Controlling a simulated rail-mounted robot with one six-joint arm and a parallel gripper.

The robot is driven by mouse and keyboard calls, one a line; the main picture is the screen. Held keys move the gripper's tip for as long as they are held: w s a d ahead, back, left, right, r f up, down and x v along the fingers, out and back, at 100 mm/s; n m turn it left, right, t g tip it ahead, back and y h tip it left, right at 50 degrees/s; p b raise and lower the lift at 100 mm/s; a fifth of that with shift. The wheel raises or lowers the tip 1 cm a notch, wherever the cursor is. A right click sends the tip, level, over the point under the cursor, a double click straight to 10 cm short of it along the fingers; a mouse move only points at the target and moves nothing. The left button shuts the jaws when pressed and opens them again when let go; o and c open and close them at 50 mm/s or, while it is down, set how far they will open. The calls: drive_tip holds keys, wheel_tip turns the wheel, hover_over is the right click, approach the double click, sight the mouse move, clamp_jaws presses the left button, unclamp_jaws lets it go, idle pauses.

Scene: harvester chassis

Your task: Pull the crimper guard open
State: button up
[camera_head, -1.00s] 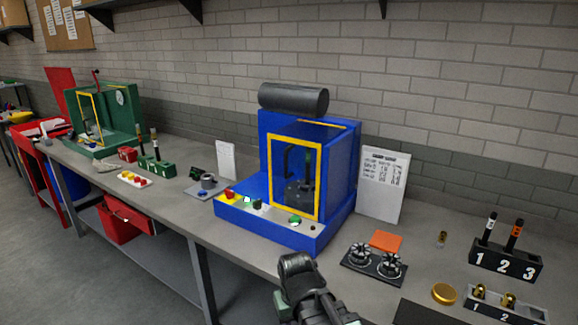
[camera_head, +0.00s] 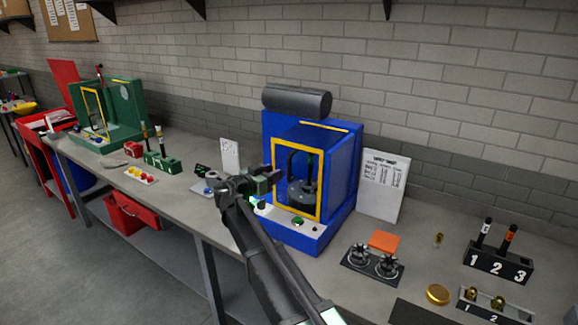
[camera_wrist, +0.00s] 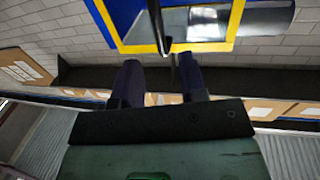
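The blue crimper (camera_head: 342,165) stands on the bench with a dark cylinder on top. Its guard, a yellow-framed panel (camera_head: 323,180), covers the front opening and looks closed. A black bar handle (camera_head: 288,158) shows at the guard's left side. My gripper (camera_head: 272,178) is in front of the guard's lower left, hiding part of the frame and front controls. In the wrist view, my two dark fingers (camera_wrist: 158,64) are spread apart. The black handle (camera_wrist: 160,25) lies ahead, in line with the gap between them; I cannot tell whether it is between the fingertips. The yellow frame (camera_wrist: 110,25) shows beyond.
A white instruction sheet (camera_head: 383,182) leans right of the crimper. Two round black-and-silver parts (camera_head: 372,260), an orange square (camera_head: 384,241) and a numbered black holder (camera_head: 498,264) lie to the right. A green machine (camera_head: 118,118) stands farther left.

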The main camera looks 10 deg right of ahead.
sight(288, 166)
drive_tip(key=x, duration=0.7)
drive_tip(key=shift+w+d, duration=0.25)
drive_tip(key=shift+d, duration=0.1)
drive_tip(key=shift+c, duration=0.3)
clamp_jaws()
